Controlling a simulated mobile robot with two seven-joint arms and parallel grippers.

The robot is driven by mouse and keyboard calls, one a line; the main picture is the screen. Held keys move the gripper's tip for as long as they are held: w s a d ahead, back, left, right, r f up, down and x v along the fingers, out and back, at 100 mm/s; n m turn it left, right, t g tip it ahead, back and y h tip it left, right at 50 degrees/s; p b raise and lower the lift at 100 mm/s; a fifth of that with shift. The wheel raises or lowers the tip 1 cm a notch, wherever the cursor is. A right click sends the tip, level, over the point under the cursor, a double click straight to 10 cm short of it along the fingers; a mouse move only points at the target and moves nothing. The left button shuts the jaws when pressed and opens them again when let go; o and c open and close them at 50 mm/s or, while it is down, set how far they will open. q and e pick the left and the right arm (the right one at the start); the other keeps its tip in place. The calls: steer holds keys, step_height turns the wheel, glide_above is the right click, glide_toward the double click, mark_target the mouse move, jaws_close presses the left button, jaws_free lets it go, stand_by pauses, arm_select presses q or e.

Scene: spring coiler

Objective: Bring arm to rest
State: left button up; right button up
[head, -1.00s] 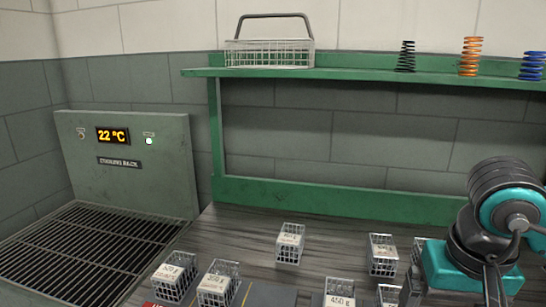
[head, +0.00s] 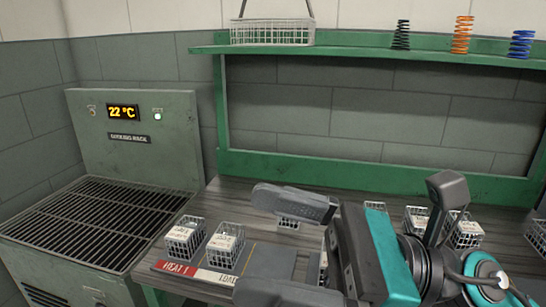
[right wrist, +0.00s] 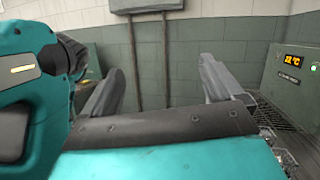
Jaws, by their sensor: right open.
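My right gripper (head: 250,242) reaches in from the right of the head view, over the front of the workbench. Its two grey fingers point left and stand wide apart. In the right wrist view the fingers of this gripper (right wrist: 158,82) are also spread, with nothing between them. The teal and black links of my right arm fill the lower right of the head view and hide part of the bench. My left gripper is not in view.
Small wire baskets (head: 224,245) with labelled blocks stand on the bench (head: 345,192), close to my right gripper. The cooling rack (head: 95,220) is at left. A green shelf (head: 370,50) behind holds a wire basket (head: 272,33) and three springs (head: 461,36).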

steer(key=w+d+r+m+t+h, duration=0.15)
steer(key=w+d+m+t, duration=0.25)
steer(key=m+t, duration=0.6)
steer(key=w+d+m+t+h, duration=0.35)
steer(key=m+t, duration=0.35)
steer(key=m, duration=0.5)
steer(key=w+d+f+m+h, duration=0.2)
steer(key=d+f+m+h, duration=0.3)
steer(key=f+m+h, duration=0.45)
steer(key=w+d+f+m+h, duration=0.3)
steer(key=d+f+m+h, duration=0.3)
steer(key=m, duration=0.6)
steer(key=s+d+f+m+g, duration=0.2)
steer(key=s+f+m+g, duration=1)
steer(key=s+f, duration=0.85)
arm_select(q)
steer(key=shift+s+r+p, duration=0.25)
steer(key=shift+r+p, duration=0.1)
steer(key=shift+p, duration=0.2)
arm_select(e)
steer(key=w+a+f+n+t, duration=0.2)
steer(key=w+f+t, duration=0.3)
steer(key=w+f, duration=0.4)
steer(key=shift+a+n+y, duration=0.35)
steer(key=shift+a+y, duration=0.1)
steer(key=shift+a, duration=0.2)
